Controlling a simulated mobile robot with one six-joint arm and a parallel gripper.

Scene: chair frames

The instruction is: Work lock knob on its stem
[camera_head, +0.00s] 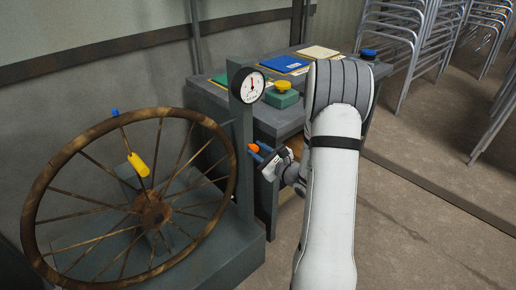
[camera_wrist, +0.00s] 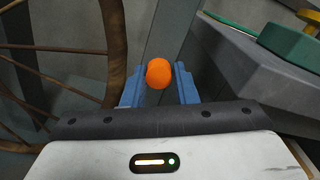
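The lock knob is a round orange knob (camera_head: 254,147) beside the grey post, at the right edge of the spoked wheel. My gripper (camera_head: 262,154) reaches it from the right, with its blue fingers close against it. In the wrist view the orange knob (camera_wrist: 159,73) sits between the two blue fingertips (camera_wrist: 160,72), near their ends. The gap between the fingers is about as wide as the knob. It is not clear whether both fingers touch it. The stem behind the knob is hidden.
A large rusty spoked wheel (camera_head: 152,208) with a yellow tag (camera_head: 138,164) stands at left. A dial gauge (camera_head: 248,86) tops the grey post (camera_head: 242,160). The grey bench (camera_head: 220,102) behind holds a green box with a yellow button (camera_head: 283,88). Stacked chair frames (camera_head: 420,35) stand back right.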

